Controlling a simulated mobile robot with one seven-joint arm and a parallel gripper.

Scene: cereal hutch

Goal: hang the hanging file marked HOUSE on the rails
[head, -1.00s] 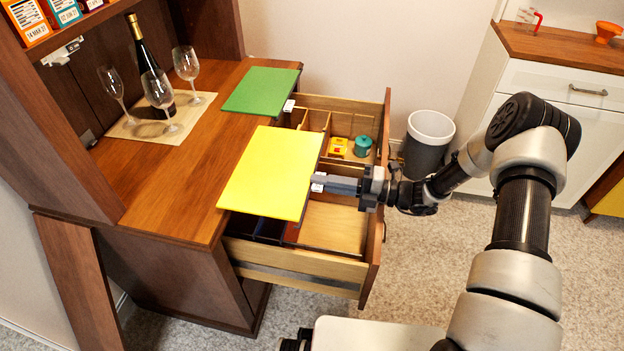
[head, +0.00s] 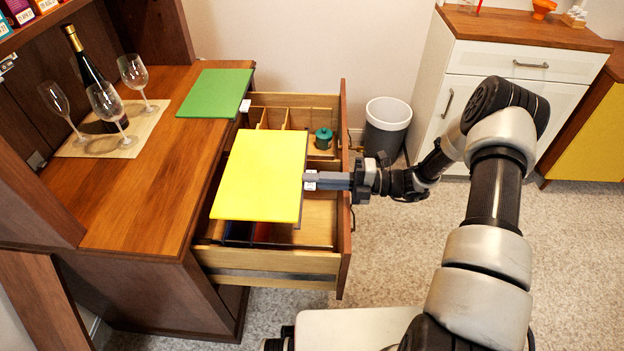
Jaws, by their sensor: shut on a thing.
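My gripper (head: 318,181) is shut on the edge of a yellow hanging file (head: 258,178), near its small white tab (head: 310,184). The tab's writing is too small to read. The file lies nearly flat in the air above the open drawer (head: 344,225), its left edge close to the counter edge. A green file (head: 214,92) with a white tab lies on the counter, its right end at the drawer side. Dark and red files (head: 263,232) show in the drawer's near part, partly hidden under the yellow file. The rails are mostly hidden by it.
The wooden counter (head: 150,205) holds a bottle (head: 85,62) and three wine glasses on a mat. Dividers and a teal jar (head: 323,138) are in the drawer's far part. A grey bin (head: 387,125) stands beyond the drawer.

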